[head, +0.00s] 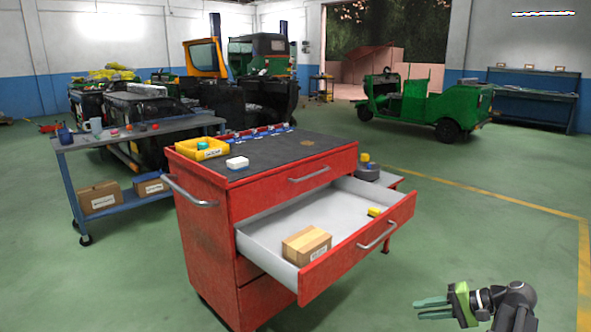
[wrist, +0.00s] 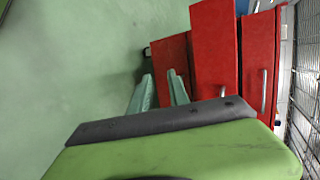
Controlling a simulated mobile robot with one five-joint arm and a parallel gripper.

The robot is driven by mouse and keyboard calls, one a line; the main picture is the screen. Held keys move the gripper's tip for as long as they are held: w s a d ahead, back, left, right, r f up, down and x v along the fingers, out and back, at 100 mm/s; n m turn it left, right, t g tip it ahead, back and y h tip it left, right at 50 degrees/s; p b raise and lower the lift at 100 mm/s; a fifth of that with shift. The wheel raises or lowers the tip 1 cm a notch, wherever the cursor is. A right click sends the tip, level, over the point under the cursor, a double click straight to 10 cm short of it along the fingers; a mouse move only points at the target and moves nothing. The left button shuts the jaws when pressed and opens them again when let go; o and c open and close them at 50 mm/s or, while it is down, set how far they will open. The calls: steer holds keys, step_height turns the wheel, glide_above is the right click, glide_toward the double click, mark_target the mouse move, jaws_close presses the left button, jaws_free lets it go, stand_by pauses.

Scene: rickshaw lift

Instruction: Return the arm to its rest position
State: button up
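My gripper (head: 432,308) shows at the lower right of the head view, over the green floor and to the right of the red cabinet. Its two pale green fingers point left with a gap between them and nothing held. The fingers (wrist: 160,92) also show in the wrist view, apart and empty, with the red cabinet (wrist: 213,50) beyond them. In the head view the red cabinet (head: 215,235) stands clear of my gripper. Its drawer (head: 335,225) is pulled open toward the right front. A cardboard box (head: 307,245) and a small yellow item (head: 374,212) lie in the drawer.
A yellow bin (head: 202,148) and a white item (head: 237,163) sit on the cabinet top. A blue cart (head: 140,135) stands to the left. A green rickshaw (head: 425,103) is parked at the back right. The floor around my gripper is clear.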

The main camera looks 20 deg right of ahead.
steer(key=w+a+f+n+g+h, duration=0.3)
steer(key=a+f, duration=0.1)
steer(key=a, duration=0.9)
steer(key=w+a+f+n+g+h, duration=0.2)
steer(key=a+f+n+g, duration=0.15)
steer(key=a, duration=0.95)
steer(key=w+a+f+n+g+h, duration=0.2)
steer(key=w+a+f+n+h, duration=0.15)
steer(key=a, duration=0.85)
step_height(320, 180, up, 32)
steer(key=p, duration=3.3)
steer(key=shift+a+r, duration=0.2)
